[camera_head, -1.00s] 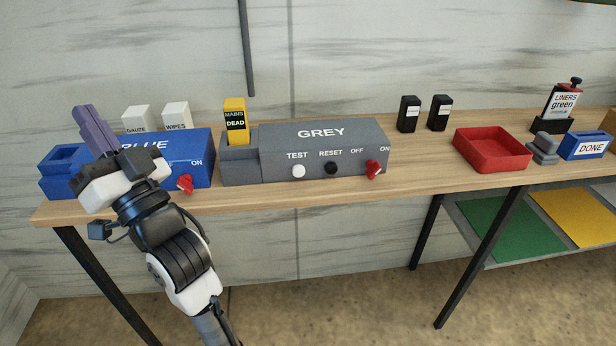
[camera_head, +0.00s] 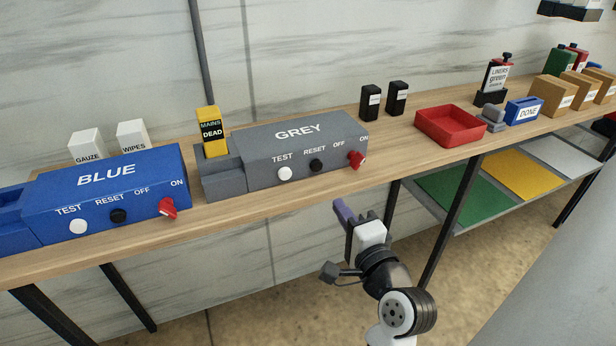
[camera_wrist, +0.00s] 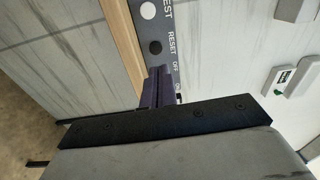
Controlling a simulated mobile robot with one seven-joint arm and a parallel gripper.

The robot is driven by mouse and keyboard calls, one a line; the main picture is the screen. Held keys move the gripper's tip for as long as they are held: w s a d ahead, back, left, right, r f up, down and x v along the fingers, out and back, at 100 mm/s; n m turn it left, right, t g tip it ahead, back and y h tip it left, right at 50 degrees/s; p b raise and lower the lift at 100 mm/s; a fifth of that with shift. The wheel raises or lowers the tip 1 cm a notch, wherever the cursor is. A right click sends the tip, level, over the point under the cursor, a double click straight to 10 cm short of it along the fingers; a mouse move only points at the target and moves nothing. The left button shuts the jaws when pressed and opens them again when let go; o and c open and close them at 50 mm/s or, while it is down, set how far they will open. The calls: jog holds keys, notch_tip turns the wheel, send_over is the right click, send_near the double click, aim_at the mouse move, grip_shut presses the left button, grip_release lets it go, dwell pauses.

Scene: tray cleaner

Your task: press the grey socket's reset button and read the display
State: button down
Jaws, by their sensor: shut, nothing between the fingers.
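The grey socket (camera_head: 300,152) stands on the wooden bench, its front panel marked TEST, RESET, OFF and ON. Its black reset button (camera_head: 316,165) sits between the white test button (camera_head: 285,174) and the red switch knob (camera_head: 357,159), which is at the ON side. The reset button also shows in the wrist view (camera_wrist: 155,47). A yellow plug-in unit (camera_head: 210,135) in the socket's left end reads MAINS DEAD. My gripper (camera_head: 341,208) is shut and empty, in front of and below the bench edge, apart from the socket. Its purple fingers (camera_wrist: 155,88) show in the wrist view.
A blue socket (camera_head: 105,178) stands to the left, with gauze and wipes boxes behind it. Two black boxes (camera_head: 384,100), a red tray (camera_head: 450,124) and a blue DONE box (camera_head: 524,111) stand to the right. Bench legs and a lower shelf lie under the bench.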

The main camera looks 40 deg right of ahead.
jog(key=shift+s+d+f+m, duration=0.15)
jog(key=shift+s+f+m, duration=0.1)
jog(key=shift+s, duration=0.25)
jog(key=shift+s+d+f+m, duration=0.15)
jog(key=shift+s+f, duration=0.1)
jog(key=shift+s, duration=0.2)
jog(key=p, duration=0.4)
send_near(316, 168)
jog(key=x, duration=0.6)
jog(key=shift+r, duration=0.2)
jog(key=shift+w+d+f, duration=0.1)
jog(key=shift+w+f, duration=0.05)
jog(key=shift+w, duration=0.25)
